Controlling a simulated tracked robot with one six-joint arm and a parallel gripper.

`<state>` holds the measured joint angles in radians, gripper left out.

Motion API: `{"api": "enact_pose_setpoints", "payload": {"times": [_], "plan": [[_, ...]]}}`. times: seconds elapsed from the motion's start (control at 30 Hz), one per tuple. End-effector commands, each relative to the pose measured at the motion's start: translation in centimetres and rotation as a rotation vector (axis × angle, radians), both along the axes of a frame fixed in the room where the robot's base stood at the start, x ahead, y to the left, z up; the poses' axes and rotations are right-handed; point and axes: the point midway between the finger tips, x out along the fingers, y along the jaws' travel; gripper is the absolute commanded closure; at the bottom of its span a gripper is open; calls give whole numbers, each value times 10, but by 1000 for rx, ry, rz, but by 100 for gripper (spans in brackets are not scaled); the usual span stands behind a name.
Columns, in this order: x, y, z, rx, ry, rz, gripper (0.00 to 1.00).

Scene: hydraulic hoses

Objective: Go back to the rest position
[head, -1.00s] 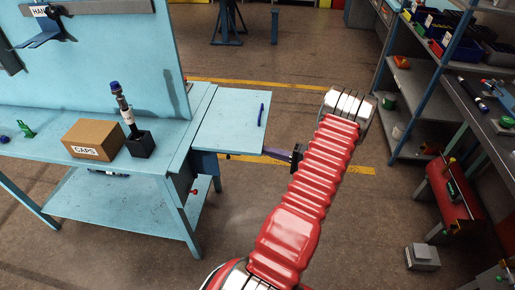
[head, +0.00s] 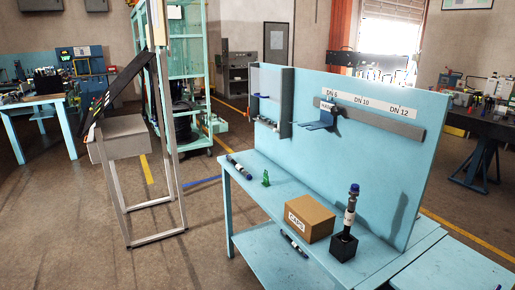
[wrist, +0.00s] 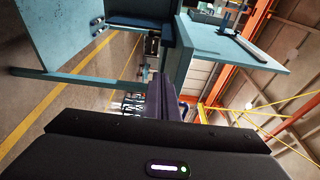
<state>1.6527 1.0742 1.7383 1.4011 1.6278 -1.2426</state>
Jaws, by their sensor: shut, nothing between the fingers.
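My gripper (wrist: 165,100) shows at the bottom centre of the wrist view, its dark purple-grey fingers closed together with nothing held. The wrist picture is turned on its side. Light-blue bench panels lie beyond the fingers, and no object touches them. My arm and gripper are out of the head view. There, a light-blue workbench (head: 262,186) fills the centre and right.
A brown CAPS box (head: 309,219), a small green part (head: 266,178) and another hose piece (head: 239,167) sit on the bench. A hose rack (head: 372,120) is on its back panel. A metal-framed stand (head: 125,140) is at left. Floor between stand and bench is clear.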

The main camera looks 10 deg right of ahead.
Motion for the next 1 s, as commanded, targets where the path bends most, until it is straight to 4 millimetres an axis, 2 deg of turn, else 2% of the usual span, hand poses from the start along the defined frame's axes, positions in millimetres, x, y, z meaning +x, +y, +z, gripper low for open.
{"api": "enact_pose_setpoints", "payload": {"times": [0.13,0.23,0.4,0.5,0.73,1.0], "plan": [[0,-1,-4,60,21,-3,100],[-1,6,-14,133,69,15,100],[-5,37,-40,291,182,73,100],[-9,56,-47,363,257,109,100],[-8,95,-42,449,441,209,100],[5,143,-18,442,689,339,100]]}}
